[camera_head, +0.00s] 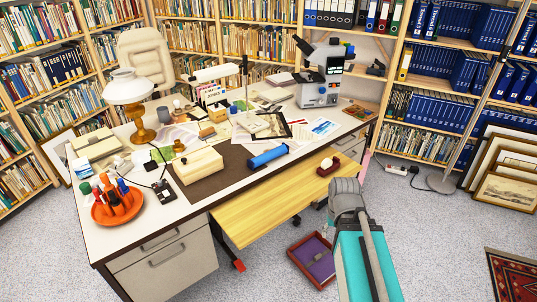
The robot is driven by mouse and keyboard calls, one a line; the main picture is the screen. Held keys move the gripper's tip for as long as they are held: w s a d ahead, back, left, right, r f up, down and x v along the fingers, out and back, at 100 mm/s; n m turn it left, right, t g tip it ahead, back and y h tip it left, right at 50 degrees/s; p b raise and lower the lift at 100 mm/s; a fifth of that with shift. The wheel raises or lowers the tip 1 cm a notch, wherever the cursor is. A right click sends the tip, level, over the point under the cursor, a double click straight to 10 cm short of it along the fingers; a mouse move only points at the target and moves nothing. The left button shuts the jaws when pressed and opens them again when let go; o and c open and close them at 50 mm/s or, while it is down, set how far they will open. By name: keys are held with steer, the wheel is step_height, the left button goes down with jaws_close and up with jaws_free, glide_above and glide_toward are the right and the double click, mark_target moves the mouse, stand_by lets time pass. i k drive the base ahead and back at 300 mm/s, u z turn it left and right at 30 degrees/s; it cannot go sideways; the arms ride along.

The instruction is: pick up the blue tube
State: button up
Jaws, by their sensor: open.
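The blue tube (268,156) lies on its side on the desk (225,172), near its front edge and right of the centre of the desktop. It rests at the right end of a dark brown desk mat (220,182), slightly slanted. Nothing covers it. My grey and teal arm parts show at the lower right, apart from the tube and in front of the desk. I cannot make out the fingers of my gripper in this view.
A cream box (198,165) stands left of the tube, and a small red tape dispenser (328,166) to its right. A microscope (322,78) stands behind. A yellow wooden board (270,206) juts out below the desktop. A red-rimmed tray (312,258) is on the floor.

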mark_target(253, 163)
steer(key=i, duration=0.9)
